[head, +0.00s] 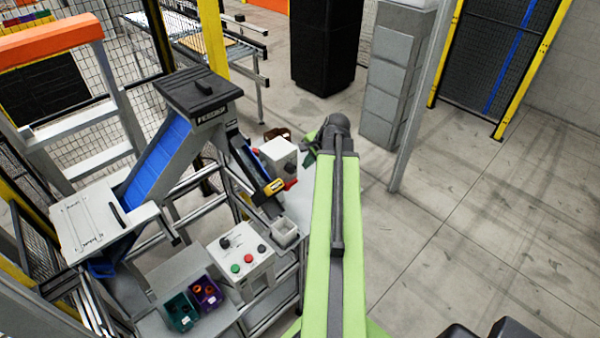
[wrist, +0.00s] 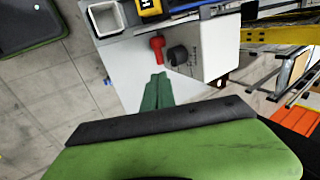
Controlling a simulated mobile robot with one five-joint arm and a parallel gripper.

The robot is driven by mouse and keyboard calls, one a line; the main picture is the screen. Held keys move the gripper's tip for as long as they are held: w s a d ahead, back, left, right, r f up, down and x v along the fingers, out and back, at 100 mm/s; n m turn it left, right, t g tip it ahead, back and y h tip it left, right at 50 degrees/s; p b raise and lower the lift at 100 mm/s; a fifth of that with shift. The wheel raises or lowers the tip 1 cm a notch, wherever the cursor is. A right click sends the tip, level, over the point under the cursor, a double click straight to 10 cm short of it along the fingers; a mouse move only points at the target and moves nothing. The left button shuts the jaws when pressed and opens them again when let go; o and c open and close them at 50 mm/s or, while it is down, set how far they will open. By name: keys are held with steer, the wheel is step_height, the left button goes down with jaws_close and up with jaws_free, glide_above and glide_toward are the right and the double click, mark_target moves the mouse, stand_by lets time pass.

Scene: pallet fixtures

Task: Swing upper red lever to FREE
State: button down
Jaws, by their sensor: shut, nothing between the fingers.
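A red lever (wrist: 157,46) sticks out from the side of a white box (wrist: 208,48) in the wrist view, beside a black knob (wrist: 178,55). My arm hides most of the gripper in the head view. I cannot read any FREE marking.
A light grey open cup (head: 285,232) and a yellow-and-black block (head: 274,187) are near the box. A control panel (head: 240,253) with buttons and purple (head: 206,291) and teal bins (head: 180,311) stand at the front left. Floor to the right is clear beyond a post (head: 413,110).

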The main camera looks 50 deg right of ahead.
mark_target(294, 181)
steer(key=b+x, duration=0.5)
steer(key=x, duration=0.1)
steer(key=b+x, duration=0.6)
steer(key=x, duration=0.1)
steer(key=shift+s+d, duration=0.2)
steer(key=shift+s, duration=0.05)
steer(key=shift+w+f+b, duration=0.3)
steer(key=shift+f+b, duration=0.05)
steer(key=shift+b, duration=0.1)
steer(key=shift+r, duration=0.1)
